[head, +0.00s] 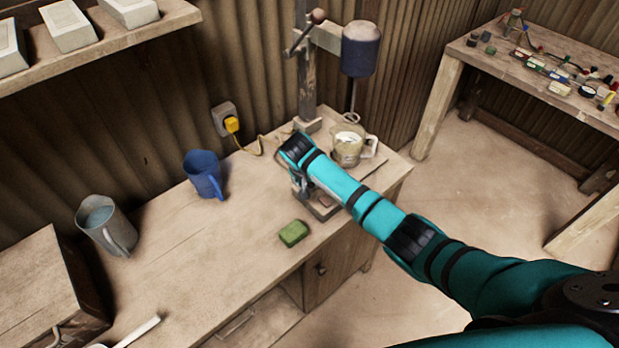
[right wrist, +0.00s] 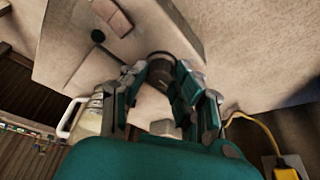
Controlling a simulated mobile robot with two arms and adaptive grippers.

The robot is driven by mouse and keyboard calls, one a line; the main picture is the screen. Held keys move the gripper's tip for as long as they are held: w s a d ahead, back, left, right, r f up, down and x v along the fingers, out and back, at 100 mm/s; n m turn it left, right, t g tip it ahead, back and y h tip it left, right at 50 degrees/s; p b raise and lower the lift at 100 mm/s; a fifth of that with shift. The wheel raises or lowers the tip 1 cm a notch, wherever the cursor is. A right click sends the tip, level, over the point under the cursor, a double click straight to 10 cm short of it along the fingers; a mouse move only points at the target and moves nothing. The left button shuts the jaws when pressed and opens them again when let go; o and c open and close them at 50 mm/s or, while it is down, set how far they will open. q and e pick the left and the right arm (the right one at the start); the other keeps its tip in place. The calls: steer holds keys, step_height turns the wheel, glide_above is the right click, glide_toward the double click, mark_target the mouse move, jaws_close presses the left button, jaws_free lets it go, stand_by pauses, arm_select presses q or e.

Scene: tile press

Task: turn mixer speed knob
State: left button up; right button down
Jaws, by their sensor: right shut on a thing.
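The mixer stands at the back right of the bench, with a dark blue motor head (head: 361,50) on an upright post (head: 306,75). Its beater hangs over a glass jug (head: 347,146) with pale contents; the jug also shows in the right wrist view (right wrist: 86,118). My right gripper (head: 308,192) is low beside the jug, in front of the post, partly hidden by my own wrist. In the right wrist view, my right gripper's fingers (right wrist: 157,82) are shut on a dark round knob (right wrist: 158,66), one on each side. My left gripper is not in view.
A blue mug (head: 203,174), a grey pitcher (head: 106,225) and a green sponge (head: 293,233) stand on the bench (head: 240,240). A yellow plug (head: 232,124) sits in the wall socket, its cord running toward the mixer. A second table (head: 465,48) carries small parts.

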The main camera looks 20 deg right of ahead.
steer(key=shift+m, duration=0.3)
steer(key=c, duration=1)
jaws_free()
steer(key=shift+c, duration=0.2)
steer(key=shift+r, duration=0.1)
steer(key=v, duration=1.1)
steer(key=shift+a+r, duration=0.2)
steer(key=shift+r, duration=0.15)
